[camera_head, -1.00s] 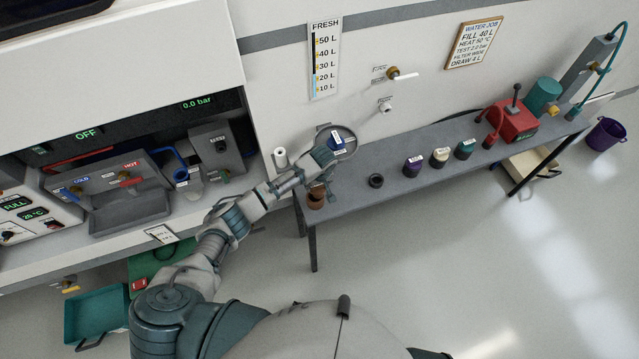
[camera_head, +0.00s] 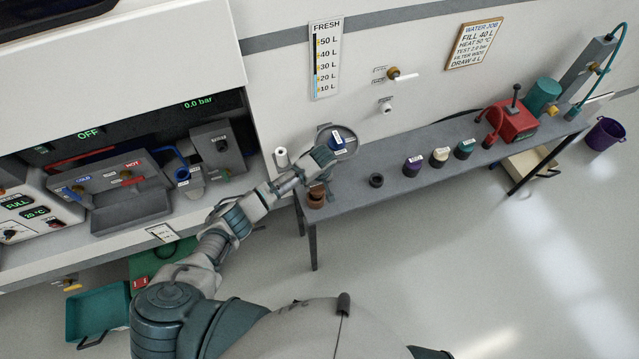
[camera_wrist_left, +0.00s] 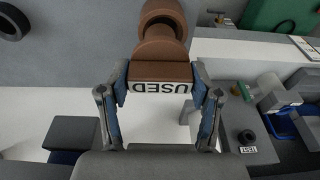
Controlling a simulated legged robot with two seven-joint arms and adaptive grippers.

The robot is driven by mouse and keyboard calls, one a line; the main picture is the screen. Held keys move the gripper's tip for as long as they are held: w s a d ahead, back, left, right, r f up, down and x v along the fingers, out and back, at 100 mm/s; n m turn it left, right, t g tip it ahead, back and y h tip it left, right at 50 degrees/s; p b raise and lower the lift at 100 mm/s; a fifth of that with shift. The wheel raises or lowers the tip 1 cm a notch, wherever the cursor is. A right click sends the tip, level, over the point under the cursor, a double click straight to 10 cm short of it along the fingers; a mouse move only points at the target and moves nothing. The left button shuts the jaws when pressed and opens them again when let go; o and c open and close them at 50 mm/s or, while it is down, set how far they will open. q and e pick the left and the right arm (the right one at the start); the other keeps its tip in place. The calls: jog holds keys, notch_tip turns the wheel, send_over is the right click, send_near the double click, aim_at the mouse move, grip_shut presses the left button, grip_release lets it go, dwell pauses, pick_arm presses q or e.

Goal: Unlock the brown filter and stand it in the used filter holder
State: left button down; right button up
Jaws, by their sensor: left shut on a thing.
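My left gripper (camera_head: 324,178) is at the left end of the grey bench. In the left wrist view, the gripper (camera_wrist_left: 160,90) is shut on the brown filter (camera_wrist_left: 160,72), whose white label reads USED. I cannot tell whether filter and socket still touch. A dark open ring (camera_head: 376,180), perhaps the used filter holder, lies on the bench to the right; its edge shows in the wrist view (camera_wrist_left: 10,22). My right gripper is not in view.
Purple (camera_head: 412,166), cream (camera_head: 439,157) and teal (camera_head: 464,149) labelled filters stand along the bench (camera_head: 390,205). Bare bench surrounds the dark ring. A sink unit is at left.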

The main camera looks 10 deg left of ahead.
pick_arm(q)
jog(key=shift+a+f, duration=0.15)
jog(key=shift+f, duration=0.3)
jog(key=shift+d+f+b, duration=0.2)
jog(key=shift+d+b, duration=0.05)
jog(key=shift+b, duration=0.05)
jog(key=shift+d, duration=0.15)
jog(key=shift+r, duration=0.25)
jog(key=shift+r+p, duration=0.3)
jog(key=shift+p, duration=0.25)
jog(key=shift+a, duration=0.2)
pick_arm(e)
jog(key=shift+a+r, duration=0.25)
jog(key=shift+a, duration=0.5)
pick_arm(q)
jog(key=shift+a, duration=0.35)
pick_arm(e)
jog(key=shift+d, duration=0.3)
pick_arm(q)
jog(key=shift+f, duration=0.15)
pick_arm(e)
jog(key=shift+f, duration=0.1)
